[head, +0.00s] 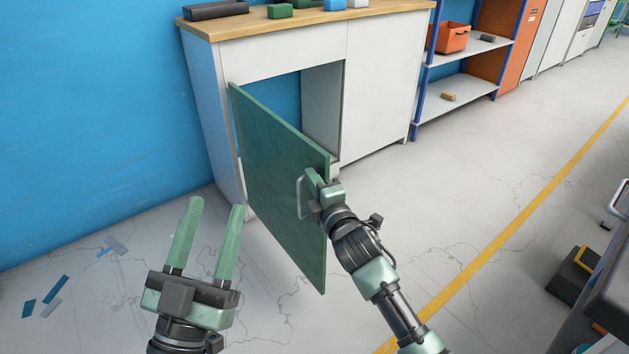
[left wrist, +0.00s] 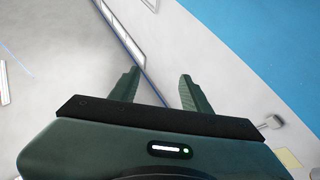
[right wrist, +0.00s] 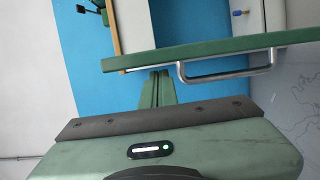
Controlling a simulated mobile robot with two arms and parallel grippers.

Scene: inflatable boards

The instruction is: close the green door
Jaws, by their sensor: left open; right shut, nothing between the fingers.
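The green door (head: 275,175) stands swung out from the left side of the white cabinet (head: 385,90), leaving the opening uncovered. Its metal handle (head: 300,197) is near the free edge, and the handle also shows in the right wrist view (right wrist: 225,78). My right gripper (head: 312,178) is shut and empty, close to the door's handle-side face beside the handle. Its fingertips (right wrist: 158,74) point at the door (right wrist: 200,50); I cannot tell if they touch. My left gripper (head: 216,203) is open and empty, left of the door above the floor.
Several blocks lie on the cabinet's wooden top (head: 300,22). A blue wall (head: 80,120) is at the left. A shelf rack with an orange bin (head: 452,38) stands right of the cabinet. Small pieces (head: 45,290) lie on the floor at left. Floor in front of the cabinet is clear.

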